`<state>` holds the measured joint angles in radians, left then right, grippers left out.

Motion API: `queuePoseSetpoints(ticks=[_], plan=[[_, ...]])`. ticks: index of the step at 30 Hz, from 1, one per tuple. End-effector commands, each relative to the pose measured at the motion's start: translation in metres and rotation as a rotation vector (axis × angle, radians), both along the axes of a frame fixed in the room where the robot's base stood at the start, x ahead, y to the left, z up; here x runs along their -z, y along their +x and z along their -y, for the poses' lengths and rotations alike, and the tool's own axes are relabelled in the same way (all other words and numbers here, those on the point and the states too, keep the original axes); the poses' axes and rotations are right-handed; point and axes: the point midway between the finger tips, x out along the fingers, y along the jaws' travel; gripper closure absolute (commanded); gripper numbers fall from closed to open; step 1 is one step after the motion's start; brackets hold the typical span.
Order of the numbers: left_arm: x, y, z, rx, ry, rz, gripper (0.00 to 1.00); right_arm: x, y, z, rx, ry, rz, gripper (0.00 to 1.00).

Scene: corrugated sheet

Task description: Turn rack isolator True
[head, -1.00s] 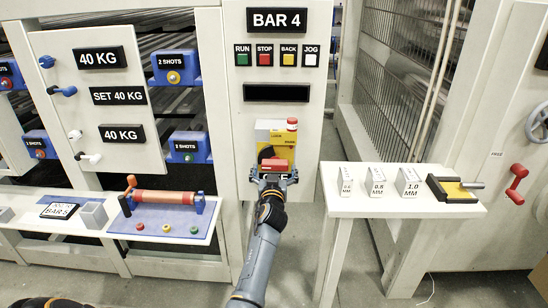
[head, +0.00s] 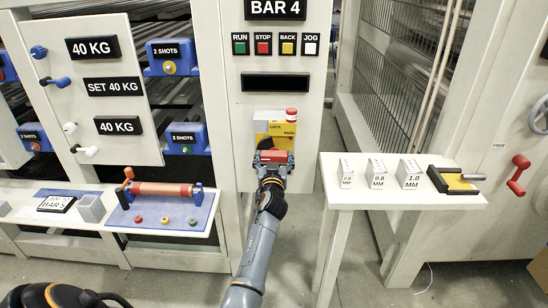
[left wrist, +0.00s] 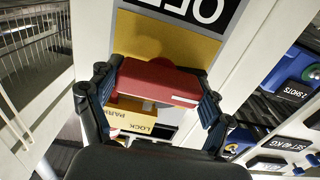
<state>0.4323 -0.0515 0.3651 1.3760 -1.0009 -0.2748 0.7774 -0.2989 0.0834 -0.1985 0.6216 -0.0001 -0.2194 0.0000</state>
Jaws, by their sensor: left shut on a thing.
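The rack isolator is a yellow and grey box (head: 275,127) on the white panel below the BAR 4 sign, with LOCK and PARK lettering. A small red knob (head: 291,114) sits at its upper right. Its red handle (head: 273,157) lies crosswise at the lower part of the box. In the left wrist view the red handle (left wrist: 160,82) lies between both fingers, in front of the yellow plate (left wrist: 150,38). My left gripper (head: 272,164) is shut on the handle from the front. My right gripper is not in view.
A white side table (head: 335,190) with gauge blocks stands right of the arm. A white shelf (head: 15,205) with a blue tray (head: 150,222) and roller is at left. RUN, STOP, BACK and JOG buttons (head: 264,48) sit above the isolator.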

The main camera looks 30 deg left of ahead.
Motion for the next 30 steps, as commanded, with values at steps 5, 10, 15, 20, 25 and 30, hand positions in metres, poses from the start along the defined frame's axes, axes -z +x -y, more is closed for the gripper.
queuePoseSetpoints(ticks=[5, 10, 15, 20, 25, 30], plan=[[0.0, 0.0, 0.0, 0.0, 0.038, -0.023, 0.52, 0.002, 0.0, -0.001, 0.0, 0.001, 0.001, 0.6], [0.001, 0.0, 0.0, 0.001, 0.121, -0.073, 0.52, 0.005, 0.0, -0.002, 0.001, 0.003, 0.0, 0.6], [0.001, 0.0, 0.0, 0.0, 0.243, -0.148, 0.52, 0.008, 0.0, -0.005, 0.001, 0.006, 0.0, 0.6], [0.0, 0.0, 0.0, 0.001, 0.374, -0.227, 0.52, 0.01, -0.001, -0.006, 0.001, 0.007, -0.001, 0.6], [-0.001, 0.0, 0.0, 0.0, 0.512, -0.311, 0.52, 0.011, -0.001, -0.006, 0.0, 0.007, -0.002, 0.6], [-0.001, 0.0, 0.0, 0.0, 0.65, -0.396, 0.52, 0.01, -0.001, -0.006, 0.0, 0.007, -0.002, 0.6]])
